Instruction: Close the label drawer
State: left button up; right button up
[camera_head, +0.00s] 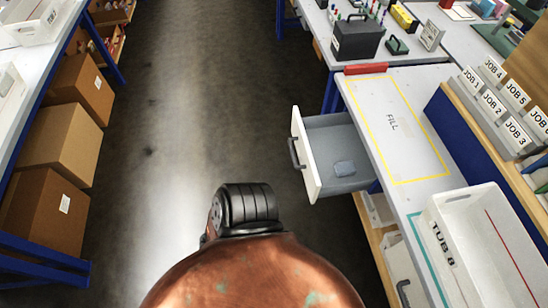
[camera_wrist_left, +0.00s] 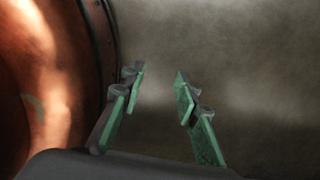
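The drawer (camera_head: 327,133) stands pulled out to the left from under the worktop edge, in the middle of the head view. It has a white front panel (camera_head: 306,150) with a dark handle (camera_head: 294,153) and a grey inside. I cannot read any label on the drawer. My left gripper (camera_wrist_left: 158,85) shows in the left wrist view, its green-padded fingers apart with nothing between them. Only blurred floor and part of my copper body lie behind it. Neither gripper shows in the head view, so the left gripper's distance from the drawer cannot be told.
The worktop (camera_head: 440,165) has a yellow outline marked FILL. A white bin marked TUB 8 (camera_head: 437,240) and JOB card holders (camera_head: 490,105) stand on it. A red bar (camera_head: 366,69) lies at its far edge. Cardboard boxes (camera_head: 65,135) line the left shelf. The aisle floor (camera_head: 190,90) is clear.

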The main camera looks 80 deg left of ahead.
aim_at(321, 142)
jog(key=k, duration=0.25)
jog(key=u, duration=2)
jog(key=i, duration=0.5)
jog(key=z, duration=1.35)
jog(key=k, duration=0.3)
jog(key=u, duration=1.2)
